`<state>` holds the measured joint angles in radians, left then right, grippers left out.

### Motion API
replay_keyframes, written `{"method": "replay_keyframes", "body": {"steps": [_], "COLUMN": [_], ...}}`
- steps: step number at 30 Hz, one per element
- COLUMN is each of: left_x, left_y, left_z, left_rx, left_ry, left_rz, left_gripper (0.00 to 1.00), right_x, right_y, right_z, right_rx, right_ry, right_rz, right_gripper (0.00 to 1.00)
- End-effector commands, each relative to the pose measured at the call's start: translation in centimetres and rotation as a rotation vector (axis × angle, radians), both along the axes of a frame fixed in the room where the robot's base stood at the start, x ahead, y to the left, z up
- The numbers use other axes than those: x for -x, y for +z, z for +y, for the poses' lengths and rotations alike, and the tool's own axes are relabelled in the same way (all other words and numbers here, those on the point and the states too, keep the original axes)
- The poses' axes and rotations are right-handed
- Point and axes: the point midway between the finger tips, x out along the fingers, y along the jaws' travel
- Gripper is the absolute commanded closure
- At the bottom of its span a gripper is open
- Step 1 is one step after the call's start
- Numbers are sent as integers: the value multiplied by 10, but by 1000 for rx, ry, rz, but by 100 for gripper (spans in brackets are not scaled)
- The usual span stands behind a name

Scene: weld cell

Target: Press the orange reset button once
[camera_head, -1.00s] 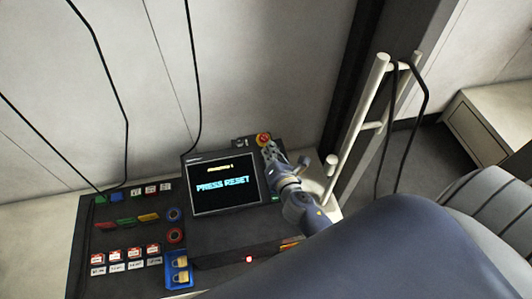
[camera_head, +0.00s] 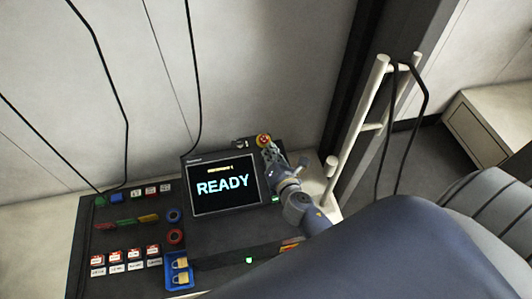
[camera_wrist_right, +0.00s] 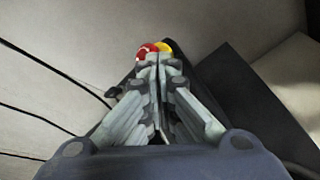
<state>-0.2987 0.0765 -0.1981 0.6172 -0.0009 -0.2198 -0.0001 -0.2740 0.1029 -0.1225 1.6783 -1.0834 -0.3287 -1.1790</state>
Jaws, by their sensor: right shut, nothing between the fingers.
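The screen (camera_head: 224,184) on the dark console reads READY in the head view. A red knob on a yellow base (camera_head: 263,140) sits at the console's back right corner; it also shows in the right wrist view (camera_wrist_right: 147,50), just beyond my fingertips. I cannot pick out a separate orange reset button; the fingers may hide it. My right gripper (camera_head: 268,153) is shut and empty, close in front of the red knob. It also shows shut in the right wrist view (camera_wrist_right: 158,60). Whether it touches anything is unclear. My left gripper is not in view.
Padlocks lie in a blue tray (camera_head: 170,272) on the console (camera_head: 215,228). Red and white tags (camera_head: 125,255) and coloured pieces lie at the left. A green light (camera_head: 249,260) glows on the front. A pale rail (camera_head: 358,118) with a black cable stands right of the console.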

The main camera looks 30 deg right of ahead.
Motion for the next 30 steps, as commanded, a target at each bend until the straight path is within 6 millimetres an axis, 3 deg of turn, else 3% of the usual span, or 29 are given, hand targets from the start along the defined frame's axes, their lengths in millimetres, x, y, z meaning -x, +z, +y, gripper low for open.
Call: {"method": "replay_keyframes", "body": {"steps": [4, 17, 30], "left_x": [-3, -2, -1], "left_y": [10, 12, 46], "left_z": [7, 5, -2], "left_rx": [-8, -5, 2], "left_ry": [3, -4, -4], "left_rz": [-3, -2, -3], "left_gripper": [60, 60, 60], "right_x": [4, 6, 23], "right_y": [10, 13, 50], "right_z": [1, 2, 6], "right_rx": [0, 0, -1], "right_ry": [0, 0, 0], "right_rz": [0, 0, 1], "right_gripper": [100, 100, 100]}}
